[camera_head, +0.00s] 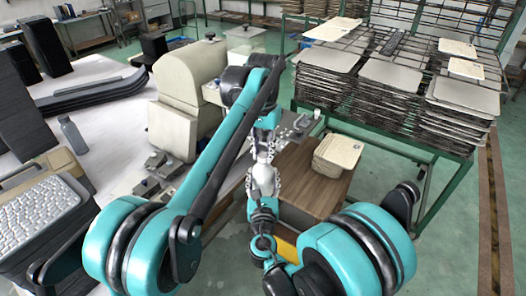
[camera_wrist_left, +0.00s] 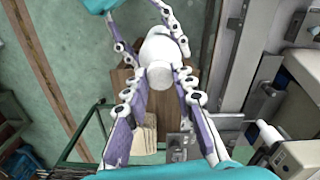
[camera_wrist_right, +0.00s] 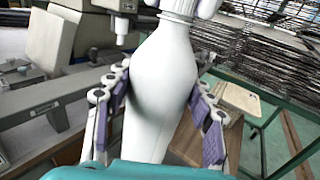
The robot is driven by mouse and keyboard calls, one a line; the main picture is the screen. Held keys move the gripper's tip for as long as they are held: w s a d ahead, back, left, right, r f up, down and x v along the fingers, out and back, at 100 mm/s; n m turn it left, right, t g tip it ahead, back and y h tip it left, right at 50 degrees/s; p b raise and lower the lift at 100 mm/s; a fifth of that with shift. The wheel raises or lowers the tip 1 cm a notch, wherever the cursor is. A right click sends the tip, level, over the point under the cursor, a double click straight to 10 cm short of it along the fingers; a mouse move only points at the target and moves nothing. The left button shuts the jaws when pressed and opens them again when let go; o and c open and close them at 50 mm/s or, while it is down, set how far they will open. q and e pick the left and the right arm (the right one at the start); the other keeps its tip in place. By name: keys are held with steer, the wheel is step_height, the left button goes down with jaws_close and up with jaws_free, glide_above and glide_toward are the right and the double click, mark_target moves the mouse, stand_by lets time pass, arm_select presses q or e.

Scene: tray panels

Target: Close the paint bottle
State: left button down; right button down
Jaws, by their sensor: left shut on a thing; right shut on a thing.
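A white paint bottle (camera_head: 263,181) is held in the air in the head view, between my two grippers. Its rounded white body (camera_wrist_right: 163,75) fills the middle of the right wrist view. My right gripper (camera_head: 262,199) is shut on the body, with a finger on each side. My left gripper (camera_head: 264,153) is shut at the bottle's upper end, around a round white cap (camera_wrist_left: 159,74) in the left wrist view. The cap is in line with the bottle. The fingers hide the joint, so I cannot tell whether the cap is seated.
A brown wooden box (camera_head: 307,190) with a stack of light panels (camera_head: 338,151) is below and right of the bottle. A green rack with stacked trays (camera_head: 388,75) stands behind. A beige machine (camera_head: 182,95) and a white table (camera_head: 112,160) are at left.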

arm_select(q)
steer(key=m, duration=0.9)
steer(key=shift+m, duration=0.3)
steer(key=c, duration=1.2)
jaws_free()
step_height(320, 180, up, 12)
steer(key=shift+w+f, duration=0.1)
